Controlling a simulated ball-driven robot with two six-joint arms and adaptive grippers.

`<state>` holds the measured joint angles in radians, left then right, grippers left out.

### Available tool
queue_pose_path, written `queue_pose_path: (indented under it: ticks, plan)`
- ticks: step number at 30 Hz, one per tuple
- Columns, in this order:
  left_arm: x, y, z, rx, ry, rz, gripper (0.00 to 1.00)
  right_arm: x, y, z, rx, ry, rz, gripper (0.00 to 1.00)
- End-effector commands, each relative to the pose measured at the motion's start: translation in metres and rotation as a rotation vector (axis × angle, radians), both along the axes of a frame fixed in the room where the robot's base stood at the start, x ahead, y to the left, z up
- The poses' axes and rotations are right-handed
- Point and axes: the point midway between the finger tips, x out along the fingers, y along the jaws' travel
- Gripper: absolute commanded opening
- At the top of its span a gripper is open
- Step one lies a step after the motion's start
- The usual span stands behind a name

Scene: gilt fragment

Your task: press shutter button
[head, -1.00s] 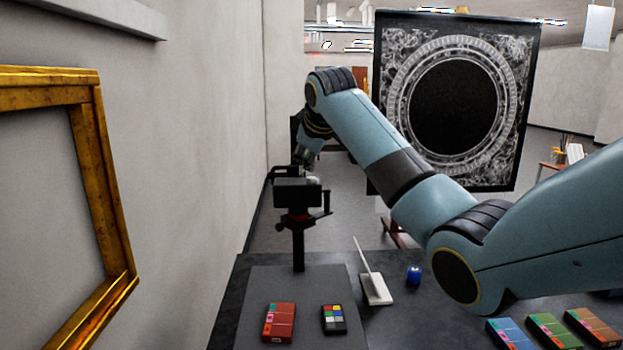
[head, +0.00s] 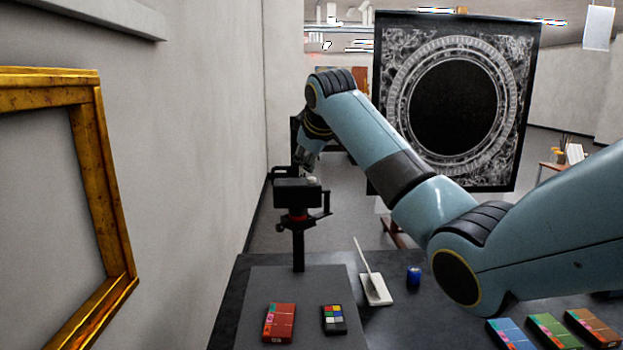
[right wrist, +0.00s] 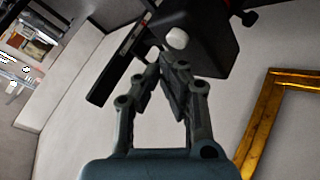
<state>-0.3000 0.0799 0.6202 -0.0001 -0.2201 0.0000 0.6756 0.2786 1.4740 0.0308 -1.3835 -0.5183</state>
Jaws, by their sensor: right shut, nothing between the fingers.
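A black camera (head: 292,192) sits on a dark post with a red collar (head: 298,222) at the back of the table. In the right wrist view the camera body (right wrist: 208,42) fills the top, with a round white shutter button (right wrist: 177,39) on it. My right gripper (right wrist: 161,64) is shut and empty, its fingertips just short of the button in the picture; I cannot tell whether they touch it. In the head view this gripper (head: 308,168) is small and partly hidden behind the top of the camera. My left gripper is not in view.
The dark table (head: 350,335) holds a red box (head: 279,323), a colour chart (head: 333,319), a white hinged item (head: 376,289), a blue can (head: 414,277) and several coloured boxes at right. A gilt frame (head: 118,215) hangs on the left wall. A large ornate panel (head: 512,100) stands behind.

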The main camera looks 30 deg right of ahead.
Motion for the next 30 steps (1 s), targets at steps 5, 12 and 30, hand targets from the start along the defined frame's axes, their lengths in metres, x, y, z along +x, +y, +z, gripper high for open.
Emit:
queue_pose_path:
  ticks: [5,12,30]
  plan:
    - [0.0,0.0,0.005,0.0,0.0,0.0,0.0,0.0,0.0,-0.005,0.0,0.0,0.0,0.0]
    - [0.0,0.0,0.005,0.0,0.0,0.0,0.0,0.0,0.0,-0.007,0.0,0.0,0.0,0.0]
    - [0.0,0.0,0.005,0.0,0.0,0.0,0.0,0.0,0.0,-0.012,0.001,0.0,0.001,0.0]
